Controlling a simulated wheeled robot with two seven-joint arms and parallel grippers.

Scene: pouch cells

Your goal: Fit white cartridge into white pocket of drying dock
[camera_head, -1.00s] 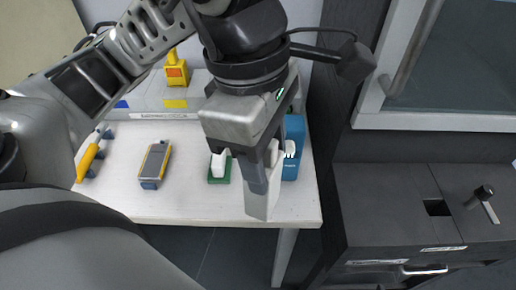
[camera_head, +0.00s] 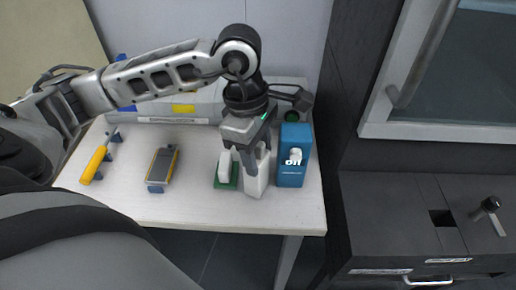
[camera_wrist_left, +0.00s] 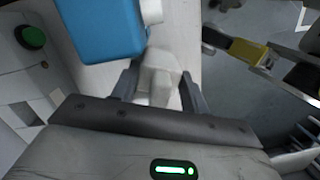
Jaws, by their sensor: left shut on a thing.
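My left gripper (camera_head: 250,151) is shut on the white cartridge (camera_head: 257,180), a tall white block that hangs upright below the fingers, over the white table. In the left wrist view the block (camera_wrist_left: 159,82) sits between the two dark fingers. Whether its lower end touches the table, I cannot tell. The drying dock, as I take it, is the long pale grey unit (camera_head: 152,107) at the back of the table, with a blue mark at its left and a yellow mark further right. My arm hides part of it, and I cannot make out a white pocket.
A blue box (camera_head: 292,178) stands close to the right of the cartridge. A white piece on a green base (camera_head: 226,184) is close to the left. A grey-and-yellow device (camera_head: 161,167) and a yellow-handled tool (camera_head: 95,163) lie further left. The table's front strip is clear.

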